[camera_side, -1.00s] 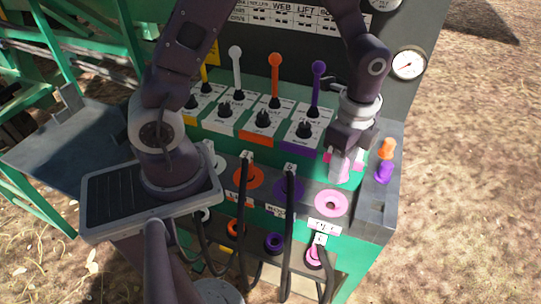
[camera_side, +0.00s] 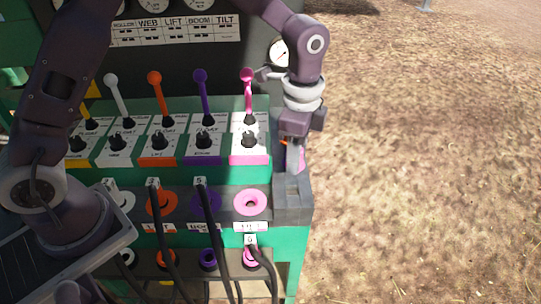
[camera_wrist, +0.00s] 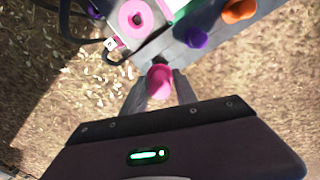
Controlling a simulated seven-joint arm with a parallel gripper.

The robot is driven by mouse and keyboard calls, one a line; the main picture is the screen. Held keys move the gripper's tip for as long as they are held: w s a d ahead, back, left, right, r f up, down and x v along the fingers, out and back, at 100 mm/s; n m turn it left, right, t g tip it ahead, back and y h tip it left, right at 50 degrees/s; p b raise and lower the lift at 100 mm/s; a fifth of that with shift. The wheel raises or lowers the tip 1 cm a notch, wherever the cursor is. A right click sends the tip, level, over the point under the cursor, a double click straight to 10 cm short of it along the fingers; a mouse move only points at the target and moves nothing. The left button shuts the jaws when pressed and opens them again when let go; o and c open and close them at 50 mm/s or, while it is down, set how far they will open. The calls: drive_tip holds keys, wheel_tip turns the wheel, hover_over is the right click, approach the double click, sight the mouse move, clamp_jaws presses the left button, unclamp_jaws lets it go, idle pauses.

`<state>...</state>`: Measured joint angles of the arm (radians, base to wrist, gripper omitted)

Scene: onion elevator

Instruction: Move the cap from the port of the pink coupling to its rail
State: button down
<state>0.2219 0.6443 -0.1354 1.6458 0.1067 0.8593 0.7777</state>
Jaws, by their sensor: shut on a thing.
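My gripper (camera_side: 293,172) is shut on the pink cap (camera_wrist: 160,80), which shows between the two fingers in the wrist view. In the side view the cap is hard to make out. The gripper points down over the grey rail (camera_side: 293,205) at the right end of the bench. The port of the pink coupling (camera_side: 251,202) is uncovered, to the left of the gripper; its ring also shows at the top of the wrist view (camera_wrist: 126,22). I cannot tell whether the cap touches the rail.
A purple cap (camera_wrist: 196,38) and an orange cap (camera_wrist: 237,11) stand on the rail. Levers, including a pink one (camera_side: 248,92), rise behind the ports. Black hoses (camera_side: 217,235) hang in front. Right of the bench is open ground.

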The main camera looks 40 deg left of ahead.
drive_tip(key=shift+f, duration=2.95)
drive_tip(key=shift+f, duration=0.3)
drive_tip(key=shift+f, duration=0.25)
drive_tip(key=shift+f, duration=0.55)
drive_tip(key=shift+c, duration=2.4)
unclamp_jaws()
